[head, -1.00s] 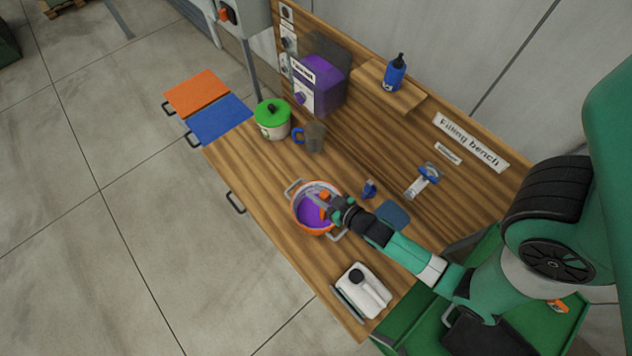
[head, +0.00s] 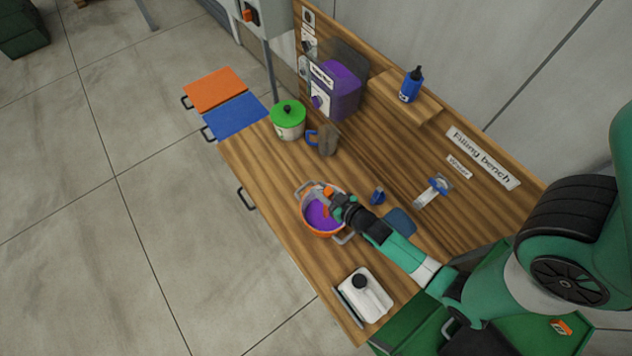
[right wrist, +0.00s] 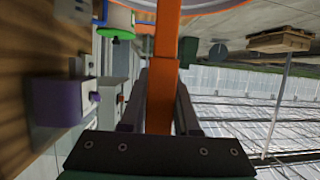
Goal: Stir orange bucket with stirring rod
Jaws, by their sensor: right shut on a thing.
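The orange bucket (head: 318,232) stands upright on the wooden bench, with purple contents (head: 319,213) and two grey handles. My right gripper (head: 334,198) is over the bucket's back-right rim. In the right wrist view it is shut on the orange stirring rod (right wrist: 162,85), which runs straight between the fingers. In the head view a bit of orange shows at the gripper above the purple contents. The rod's lower end is hidden or too small to make out. My left gripper is not in view.
A green-lidded pot (head: 288,121) and a grey mug (head: 328,140) stand behind the bucket to the left. A blue-handled tap (head: 433,190) is on the back panel. The bench left of the bucket is clear.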

